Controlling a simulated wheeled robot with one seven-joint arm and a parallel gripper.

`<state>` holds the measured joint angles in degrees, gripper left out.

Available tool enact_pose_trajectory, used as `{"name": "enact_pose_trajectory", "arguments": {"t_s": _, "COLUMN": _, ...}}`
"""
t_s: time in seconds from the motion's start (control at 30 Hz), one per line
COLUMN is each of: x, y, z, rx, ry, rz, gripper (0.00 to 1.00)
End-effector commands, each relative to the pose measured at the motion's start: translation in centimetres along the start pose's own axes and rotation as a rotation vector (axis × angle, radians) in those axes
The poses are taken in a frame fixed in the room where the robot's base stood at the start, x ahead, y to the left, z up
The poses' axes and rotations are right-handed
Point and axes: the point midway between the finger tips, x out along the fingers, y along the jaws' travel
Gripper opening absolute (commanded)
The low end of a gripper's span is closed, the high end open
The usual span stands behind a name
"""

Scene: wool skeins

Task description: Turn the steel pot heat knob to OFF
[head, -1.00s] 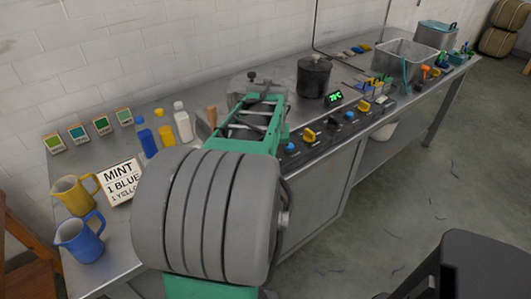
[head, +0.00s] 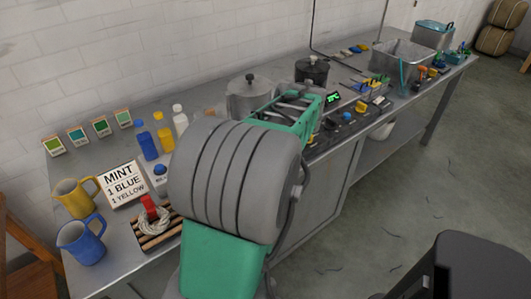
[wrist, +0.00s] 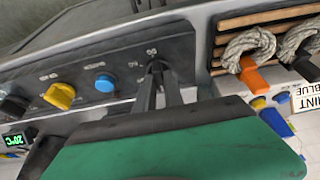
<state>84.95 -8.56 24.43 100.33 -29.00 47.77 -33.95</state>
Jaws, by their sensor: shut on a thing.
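The steel pot (head: 250,97) stands lidded on the counter in the head view, partly behind my arm. In the wrist view my gripper (wrist: 157,68) is at the dark control panel (wrist: 125,60). Its fingers are shut on a small dark knob at the panel's end nearest the wooden rack. The fingers hide most of that knob, so its pointer direction cannot be told. Small white marks sit around it, too small to read surely. A blue button (wrist: 105,83) and a yellow knob (wrist: 60,95) are beside it. My arm hides the gripper in the head view.
A dark pot (head: 312,72) stands right of the steel pot. A green display (head: 333,99) is near the panel. A slatted rack (wrist: 235,22) with wool skeins lies close to my gripper. Bottles, jugs and a MINT card (head: 122,184) stand on the left.

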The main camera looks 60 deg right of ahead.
Motion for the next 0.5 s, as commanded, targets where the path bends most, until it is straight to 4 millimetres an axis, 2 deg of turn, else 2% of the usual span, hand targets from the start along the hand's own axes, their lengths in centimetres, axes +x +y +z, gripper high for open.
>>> {"name": "enact_pose_trajectory", "arguments": {"t_s": 0.4, "x": -0.03, "y": -0.03, "z": -0.14, "rx": -0.012, "ry": 0.003, "rz": -0.003, "gripper": 0.00}}
{"name": "enact_pose_trajectory", "arguments": {"t_s": 0.43, "x": -0.03, "y": -0.03, "z": -0.14, "rx": -0.012, "ry": 0.003, "rz": -0.003, "gripper": 0.13}}
{"name": "enact_pose_trajectory", "arguments": {"t_s": 0.5, "x": -0.03, "y": -0.02, "z": -0.13, "rx": -0.012, "ry": 0.002, "rz": -0.002, "gripper": 0.19}}
